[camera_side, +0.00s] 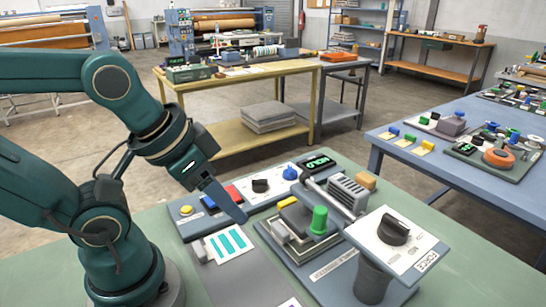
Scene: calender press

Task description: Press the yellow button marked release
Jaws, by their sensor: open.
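A small round yellow button (186,210) sits at the left end of a grey control panel (212,221) on the green table. Any marking beside it is too small to read. My gripper (239,216) points down and to the right, with its tip to the right of the button, over or close to the panel's front edge. The gripper is open and holds nothing that I can see. Its two fingers overlap from this side, and I cannot tell the height of the tip above the panel.
The panel also carries a red block (227,195), a black knob (260,185) and a blue knob (290,172). A press with a green knob (319,221) and a tilted FORCE dial (393,230) stand to the right. A card with teal stripes (229,243) lies in front.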

